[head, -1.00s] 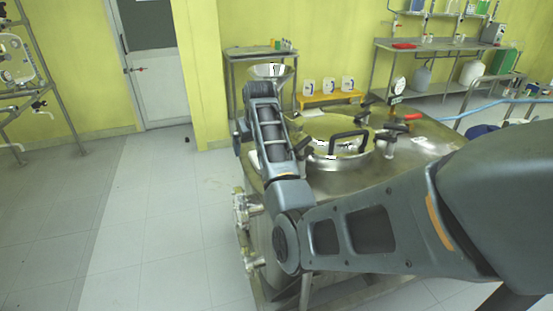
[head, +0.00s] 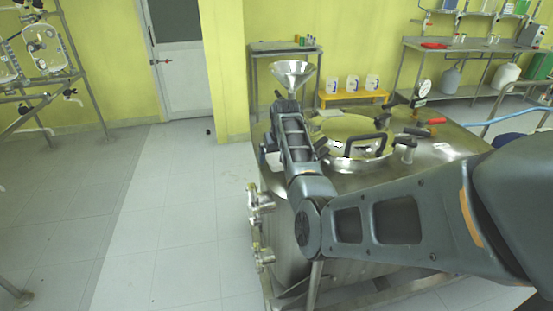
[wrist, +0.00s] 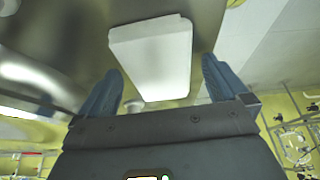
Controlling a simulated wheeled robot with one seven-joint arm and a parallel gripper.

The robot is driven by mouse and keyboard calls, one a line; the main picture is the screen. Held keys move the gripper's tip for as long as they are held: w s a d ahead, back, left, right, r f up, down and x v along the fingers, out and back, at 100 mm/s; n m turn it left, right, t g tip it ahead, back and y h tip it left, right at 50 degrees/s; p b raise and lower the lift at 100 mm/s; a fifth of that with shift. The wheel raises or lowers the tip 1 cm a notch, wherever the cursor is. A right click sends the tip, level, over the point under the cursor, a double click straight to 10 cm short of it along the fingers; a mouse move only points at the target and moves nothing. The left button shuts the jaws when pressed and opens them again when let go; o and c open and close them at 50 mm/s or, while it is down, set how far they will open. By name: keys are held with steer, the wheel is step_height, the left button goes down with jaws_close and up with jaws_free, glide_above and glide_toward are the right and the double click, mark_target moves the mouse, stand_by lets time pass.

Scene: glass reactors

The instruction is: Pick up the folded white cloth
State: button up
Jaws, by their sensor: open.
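The folded white cloth (wrist: 152,55) shows in the wrist view as a pale, flat, roughly rectangular pad. It lies ahead of my gripper (wrist: 162,72), with its near end between the two blue-grey fingers. The fingers are spread, with visible gaps on both sides, and hold nothing. In the head view my arm covers most of the spot around the gripper. Only a small white patch (head: 272,159) shows left of the arm at the vessel's edge, and I cannot tell whether it is the cloth.
The steel reactor top (head: 455,150) carries a domed lid with a black handle (head: 368,143), a gauge (head: 424,88) and a red-handled valve (head: 436,121). A steel funnel (head: 292,74) stands just beyond my arm. Open floor (head: 180,220) lies to the left.

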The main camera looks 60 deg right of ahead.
mark_target(277, 157)
steer(key=c, duration=1.1)
step_height(277, 157, up, 10)
steer(key=b, duration=0.1)
steer(key=shift+r, duration=0.1)
